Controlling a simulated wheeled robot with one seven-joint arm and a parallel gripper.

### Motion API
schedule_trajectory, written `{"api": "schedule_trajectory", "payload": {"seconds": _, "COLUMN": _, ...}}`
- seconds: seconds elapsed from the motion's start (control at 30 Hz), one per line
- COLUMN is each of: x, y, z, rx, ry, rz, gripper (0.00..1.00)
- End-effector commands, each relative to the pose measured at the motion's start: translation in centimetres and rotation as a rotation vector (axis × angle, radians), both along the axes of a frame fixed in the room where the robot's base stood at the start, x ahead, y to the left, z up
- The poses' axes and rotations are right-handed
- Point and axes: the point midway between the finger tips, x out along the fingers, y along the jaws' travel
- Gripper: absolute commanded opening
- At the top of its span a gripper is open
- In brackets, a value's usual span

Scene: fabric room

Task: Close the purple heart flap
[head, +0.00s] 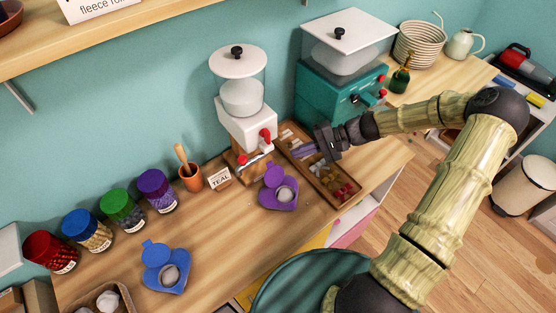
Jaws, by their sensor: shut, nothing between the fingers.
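The purple heart (279,197) lies on the wooden counter in front of the white dispenser. Its round purple flap (274,175) stands open at the back, and pale stuffing (285,194) shows in the round opening. My gripper (300,149) is to the right of and behind the heart, over the back part of the wooden tray. It is shut and empty, with its fingers pointing left. It is apart from the flap.
A wooden sectioned tray (347,201) lies right of the heart. A white dispenser (242,128) and a teal dispenser (350,103) stand behind. A blue heart (167,283) with its flap open lies at front left. Several lidded jars line the wall. The counter between the hearts is clear.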

Motion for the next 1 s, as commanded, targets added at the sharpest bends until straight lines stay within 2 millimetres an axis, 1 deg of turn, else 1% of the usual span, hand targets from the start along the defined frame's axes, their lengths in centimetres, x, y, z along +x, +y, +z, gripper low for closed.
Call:
{"api": "schedule_trajectory", "payload": {"seconds": 0.03, "x": 0.8, "y": -0.4, "z": -0.1, "rx": 0.052, "ry": -0.004, "rz": -0.028, "gripper": 0.0}}
{"api": "schedule_trajectory", "payload": {"seconds": 0.17, "x": 1.6, "y": -0.8, "z": 0.4, "rx": 0.114, "ry": -0.015, "rz": -0.057, "gripper": 0.0}}
{"api": "schedule_trajectory", "payload": {"seconds": 0.57, "x": 1.7, "y": -0.6, "z": 0.5, "rx": 0.116, "ry": -0.015, "rz": -0.058, "gripper": 0.0}}
{"api": "schedule_trajectory", "payload": {"seconds": 0.67, "x": 1.7, "y": 0.2, "z": 0.3, "rx": 0.116, "ry": -0.014, "rz": -0.058, "gripper": 0.0}}
{"api": "schedule_trajectory", "payload": {"seconds": 0.77, "x": 1.6, "y": 1.4, "z": -0.1, "rx": 0.116, "ry": -0.013, "rz": -0.056, "gripper": 0.0}}
{"api": "schedule_trajectory", "payload": {"seconds": 1.0, "x": 1.5, "y": 5.3, "z": -1.2, "rx": 0.117, "ry": -0.012, "rz": -0.055, "gripper": 0.0}}
